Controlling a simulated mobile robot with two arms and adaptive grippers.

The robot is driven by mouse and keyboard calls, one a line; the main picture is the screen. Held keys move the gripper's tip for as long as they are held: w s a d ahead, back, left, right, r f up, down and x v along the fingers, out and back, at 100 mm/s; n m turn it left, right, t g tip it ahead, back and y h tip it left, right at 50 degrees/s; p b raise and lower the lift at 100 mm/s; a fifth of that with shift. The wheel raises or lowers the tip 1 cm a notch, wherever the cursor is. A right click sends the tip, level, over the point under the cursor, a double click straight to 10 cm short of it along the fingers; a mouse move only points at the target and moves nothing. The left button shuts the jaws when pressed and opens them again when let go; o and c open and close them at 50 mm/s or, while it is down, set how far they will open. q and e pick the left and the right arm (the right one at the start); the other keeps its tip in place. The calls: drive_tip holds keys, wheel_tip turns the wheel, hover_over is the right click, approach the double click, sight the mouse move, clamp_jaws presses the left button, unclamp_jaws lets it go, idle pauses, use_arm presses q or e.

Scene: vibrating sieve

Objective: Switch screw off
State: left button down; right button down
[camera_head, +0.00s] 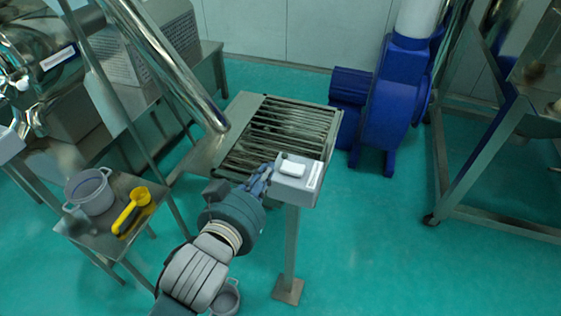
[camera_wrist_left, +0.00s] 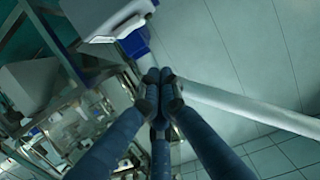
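A small grey control box (camera_head: 297,184) stands on a metal post in the head view, with a white raised piece (camera_head: 293,169) and a dark round spot on its top and a white label on its side. Any lettering is too small to read. My left gripper (camera_head: 266,174) is at the left edge of this box, its fingers pointing toward it. I cannot tell whether it touches the box. In the left wrist view my left gripper's blue fingers (camera_wrist_left: 160,80) meet at their tips, with nothing visible between them. My right gripper is not in view.
A slatted metal grate (camera_head: 285,130) lies behind the box. A blue blower (camera_head: 385,105) stands beyond it. At left, a small table holds a grey pot (camera_head: 90,192) and a yellow scoop (camera_head: 135,207). Green floor (camera_head: 400,255) is clear at the right front.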

use_arm(q)
drive_tip(key=p, duration=0.2)
hover_over(293, 168)
drive_tip(key=a, duration=0.3)
drive_tip(key=shift+s+f, duration=0.2)
drive_tip(key=shift+f, duration=0.35)
drive_tip(key=shift+s+f, duration=0.2)
drive_tip(key=shift+f, duration=0.3)
wheel_tip(293, 168, down, 3)
drive_tip(key=shift+w+r, duration=0.1)
drive_tip(key=shift+f, duration=0.8)
